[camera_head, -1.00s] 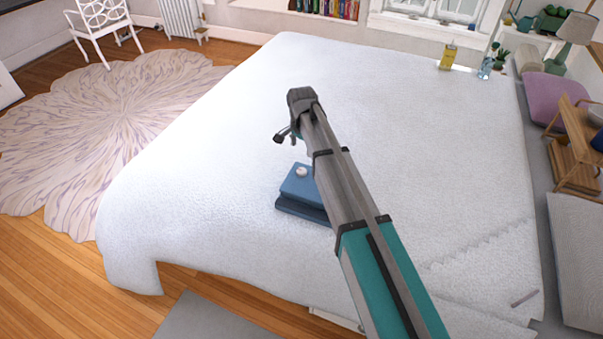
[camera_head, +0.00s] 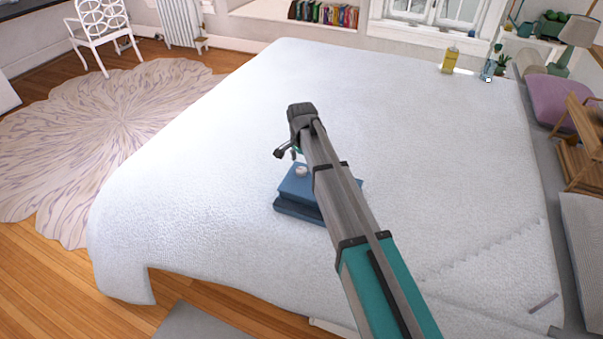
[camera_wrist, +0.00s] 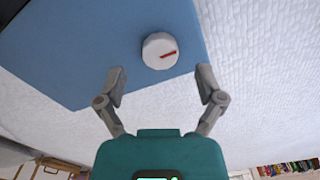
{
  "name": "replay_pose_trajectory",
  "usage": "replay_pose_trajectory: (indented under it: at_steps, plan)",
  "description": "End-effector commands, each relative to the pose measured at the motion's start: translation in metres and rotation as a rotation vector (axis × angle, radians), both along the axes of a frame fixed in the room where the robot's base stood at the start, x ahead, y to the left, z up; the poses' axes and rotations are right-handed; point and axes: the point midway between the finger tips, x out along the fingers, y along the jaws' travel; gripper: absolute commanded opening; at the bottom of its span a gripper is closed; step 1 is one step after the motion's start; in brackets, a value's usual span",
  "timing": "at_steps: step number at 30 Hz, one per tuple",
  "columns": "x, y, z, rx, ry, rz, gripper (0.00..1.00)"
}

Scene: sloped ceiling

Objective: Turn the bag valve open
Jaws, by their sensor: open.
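The blue bag (camera_head: 290,208) lies on the white bed, partly hidden behind my arm in the head view. Its valve (camera_head: 301,171) is a small round white knob on the bag's top. In the wrist view the valve (camera_wrist: 160,50) shows a short red mark pointing right and slightly up, on the flat blue face of the bag (camera_wrist: 110,40). My gripper (camera_wrist: 161,84) is open and empty. Its two fingertips are spread on either side below the valve in the picture, apart from it. In the head view the gripper hangs just above the bag, mostly hidden by my arm.
A wooden shelf (camera_head: 580,150) stands to the right, a round rug (camera_head: 120,130) to the left.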

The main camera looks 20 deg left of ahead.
Motion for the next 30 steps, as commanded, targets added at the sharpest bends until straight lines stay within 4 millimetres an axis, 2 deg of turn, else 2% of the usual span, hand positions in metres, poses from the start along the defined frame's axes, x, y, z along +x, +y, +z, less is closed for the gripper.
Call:
replay_pose_trajectory:
  at_steps: [1, 9, 25, 30]
  plan:
    - [0.0, 0.0, -0.008, 0.0, 0.0, 0.0, 0.87]
    - [0.0, 0.0, -0.023, 0.0, 0.0, 0.0, 0.87]
    - [-0.001, 0.001, -0.026, 0.0, 0.0, 0.001, 0.87]
    - [-0.001, 0.001, -0.026, 0.0, 0.0, 0.001, 0.56]
